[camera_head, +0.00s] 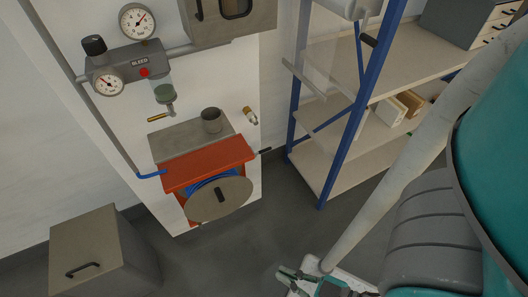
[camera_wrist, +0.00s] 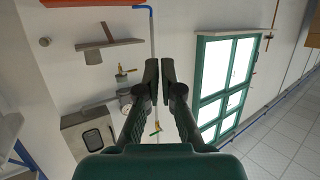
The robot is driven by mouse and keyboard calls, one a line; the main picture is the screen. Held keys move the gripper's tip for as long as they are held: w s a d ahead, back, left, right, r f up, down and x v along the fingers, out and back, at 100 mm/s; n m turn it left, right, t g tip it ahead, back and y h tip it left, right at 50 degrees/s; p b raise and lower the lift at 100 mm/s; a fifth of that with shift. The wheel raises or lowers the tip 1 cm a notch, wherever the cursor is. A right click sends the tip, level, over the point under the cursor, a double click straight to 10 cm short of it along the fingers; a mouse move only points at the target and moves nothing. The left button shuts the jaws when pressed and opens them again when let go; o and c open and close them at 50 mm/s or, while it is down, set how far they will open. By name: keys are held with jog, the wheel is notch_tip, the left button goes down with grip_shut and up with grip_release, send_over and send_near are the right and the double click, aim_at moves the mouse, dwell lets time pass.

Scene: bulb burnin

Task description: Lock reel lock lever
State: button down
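The hose reel hangs low on the white panel, under a red-orange cover (camera_head: 207,164). Blue hose (camera_head: 205,189) shows behind its round grey disc (camera_head: 233,197), which bears a dark handle (camera_head: 221,195). A small black-tipped lever (camera_head: 264,151) sticks out at the cover's right end; I cannot tell its lock position. My gripper (camera_head: 287,274) is low in the head view, right of and apart from the reel, partly cut off by the frame. In the wrist view, its two dark fingers (camera_wrist: 159,75) are together with nothing visible between them.
A blue-framed shelf rack (camera_head: 349,128) stands right of the panel. A grey box (camera_head: 90,250) with a handle sits on the floor at lower left. Gauges (camera_head: 137,21) and a bleed block (camera_head: 133,66) are above the reel. Floor (camera_head: 240,245) before the reel is clear.

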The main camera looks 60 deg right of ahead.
jog(key=w+d+f+m+g+h, duration=0.3)
jog(key=w+d+f+m+h, duration=0.2)
jog(key=w+d+f, duration=0.85)
jog(key=w+d+r+g, duration=0.1)
jog(key=w+d+r, duration=0.1)
jog(key=d, duration=1)
jog(key=w+d+r+m+g+h, duration=0.1)
jog(key=w+d, duration=0.4)
jog(key=d, duration=0.7)
jog(key=shift+d+r+m+g, duration=0.3)
jog(key=shift+d+r, duration=0.1)
jog(key=shift+r, duration=0.25)
jog(key=shift+w, duration=0.1)
send_over(268, 149)
jog(key=s+a, duration=0.1)
jog(key=a, duration=0.1)
notch_tip(268, 149, down, 6)
jog(key=shift+w+f, duration=0.1)
jog(key=shift+f, duration=1.65)
